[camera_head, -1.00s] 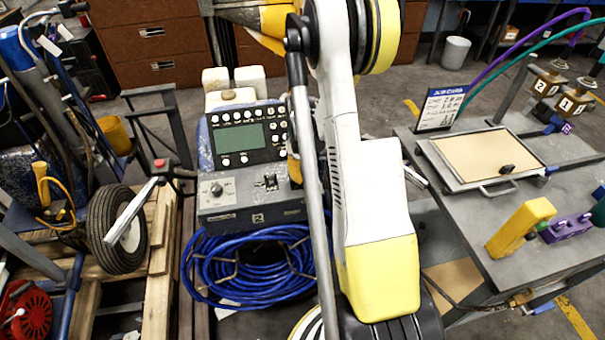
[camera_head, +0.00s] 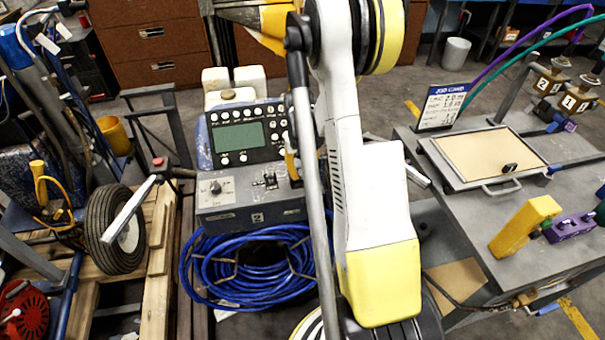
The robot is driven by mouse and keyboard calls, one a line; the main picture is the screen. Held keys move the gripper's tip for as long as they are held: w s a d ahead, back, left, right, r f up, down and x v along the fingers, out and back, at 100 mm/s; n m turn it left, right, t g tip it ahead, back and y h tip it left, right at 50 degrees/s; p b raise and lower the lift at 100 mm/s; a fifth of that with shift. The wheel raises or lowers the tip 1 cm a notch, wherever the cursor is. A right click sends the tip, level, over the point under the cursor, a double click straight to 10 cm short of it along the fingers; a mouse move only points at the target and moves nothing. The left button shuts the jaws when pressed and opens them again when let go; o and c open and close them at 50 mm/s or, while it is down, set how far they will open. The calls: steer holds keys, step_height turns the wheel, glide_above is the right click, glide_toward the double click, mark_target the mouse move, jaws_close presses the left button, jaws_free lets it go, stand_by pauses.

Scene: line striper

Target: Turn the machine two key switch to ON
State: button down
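Machine two is a grey control box (camera_head: 283,200) with a "2" plate on its front, below a black panel with a green screen (camera_head: 239,135). Its key switch (camera_head: 216,187) is a small dark round knob on a light label at the left of the box's sloped face. The knob's exact angle and the label's words are too small to read. A second small black control (camera_head: 270,179) sits to its right. My white and yellow arm stands in front of the machine's right side and runs out of the top of the picture. My gripper is not in view.
A blue hose coil (camera_head: 250,268) hangs below the box. At left are a cart wheel (camera_head: 116,228) and a wooden pallet (camera_head: 160,235).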

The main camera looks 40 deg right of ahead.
mark_target(301, 172)
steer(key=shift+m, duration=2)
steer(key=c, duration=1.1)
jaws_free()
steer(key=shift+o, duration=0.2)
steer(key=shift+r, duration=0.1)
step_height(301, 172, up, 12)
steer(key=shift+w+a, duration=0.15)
